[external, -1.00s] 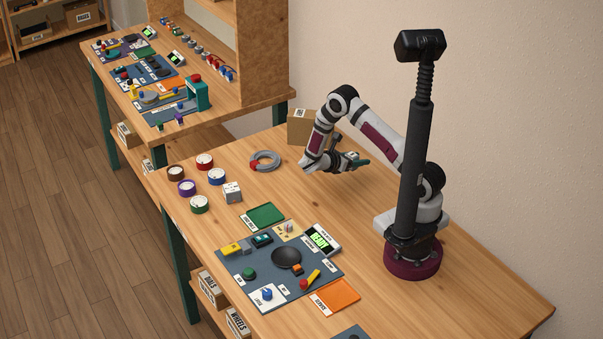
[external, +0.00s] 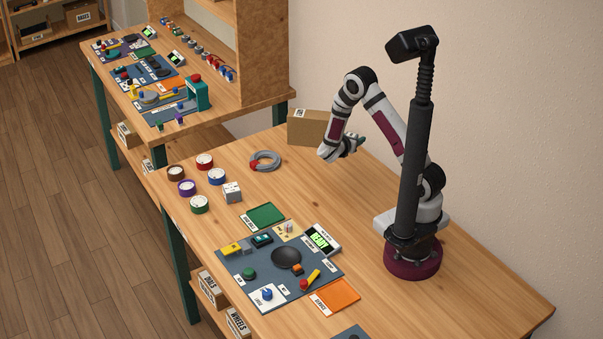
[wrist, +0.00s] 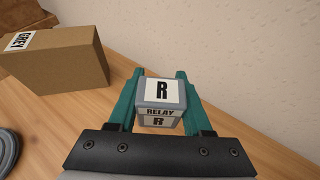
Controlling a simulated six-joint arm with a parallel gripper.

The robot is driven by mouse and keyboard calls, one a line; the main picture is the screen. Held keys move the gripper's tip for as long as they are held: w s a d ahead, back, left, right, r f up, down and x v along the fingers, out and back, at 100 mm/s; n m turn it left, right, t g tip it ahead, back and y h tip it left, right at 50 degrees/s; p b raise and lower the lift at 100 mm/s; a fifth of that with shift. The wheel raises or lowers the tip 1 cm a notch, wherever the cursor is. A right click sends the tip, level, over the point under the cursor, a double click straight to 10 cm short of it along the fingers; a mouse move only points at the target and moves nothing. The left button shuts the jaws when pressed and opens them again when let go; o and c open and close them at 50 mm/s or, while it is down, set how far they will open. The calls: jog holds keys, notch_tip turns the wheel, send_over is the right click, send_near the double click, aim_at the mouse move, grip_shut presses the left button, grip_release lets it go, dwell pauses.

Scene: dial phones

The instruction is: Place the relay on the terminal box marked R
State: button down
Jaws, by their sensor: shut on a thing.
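The relay (wrist: 160,88) is a small grey block with a white label reading R on top and "RELAY R" on its front. My gripper (wrist: 160,78) is shut on it, with a teal finger on each side. In the external view my gripper (external: 352,148) is raised over the back of the table, left of my column, and the relay is hard to make out there. I cannot pick out a terminal box marked R for sure. A small pale box (external: 232,192) stands on the table, its lettering too small to read.
A cardboard box marked GREY (wrist: 62,68) is left of my gripper; it also shows in the external view (external: 308,128). A grey ring (external: 265,161) and several round dials (external: 187,188) lie left. A control panel (external: 262,270) is in front. Bare table lies between.

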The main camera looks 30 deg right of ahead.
jog(key=w+a+r+n+t+y, duration=0.1)
jog(key=w+a+n+t+y, duration=0.2)
jog(key=w+a, duration=0.3)
jog(key=w+a+r+n+t+y, duration=0.1)
jog(key=w+a+n+t+y, duration=0.15)
jog(key=a, duration=0.55)
jog(key=n+t+y, duration=0.1)
jog(key=n+y, duration=0.5)
send_over(232, 193)
jog(key=w+d, duration=0.1)
jog(key=w, duration=0.4)
notch_tip(232, 193, down, 4)
notch_tip(232, 193, down, 4)
jog(key=shift+f, duration=0.1)
jog(key=shift+f, duration=0.15)
jog(key=shift+c, duration=1.6)
grip_release()
